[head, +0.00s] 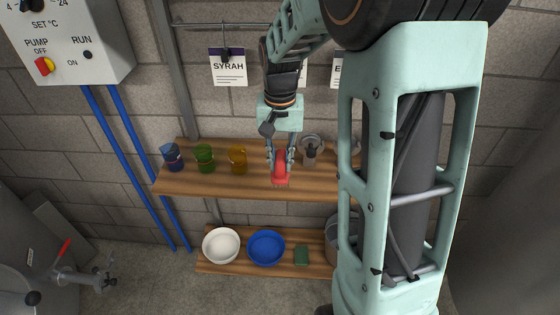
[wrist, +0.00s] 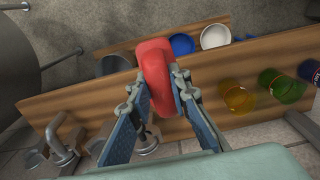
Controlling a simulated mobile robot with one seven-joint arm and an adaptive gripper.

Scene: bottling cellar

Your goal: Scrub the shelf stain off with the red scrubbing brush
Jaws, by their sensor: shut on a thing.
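The red scrubbing brush (head: 281,172) is between the fingers of my gripper (head: 281,160), over the upper wooden shelf (head: 210,182) near its front edge. In the wrist view my gripper (wrist: 162,92) is shut on the brush (wrist: 154,62), its two blue-grey fingers on either side of the red body. The bristles are hidden, and I cannot tell whether they touch the shelf. The shelf also shows in the wrist view (wrist: 80,104). I see no stain on the visible boards; the part under the brush and gripper is hidden.
Blue (head: 172,157), green (head: 204,157) and amber (head: 238,160) cups stand left of the brush. Metal fittings (head: 311,153) stand close on its right. The lower shelf holds a white bowl (head: 221,245), a blue bowl (head: 266,247) and a green block (head: 302,255).

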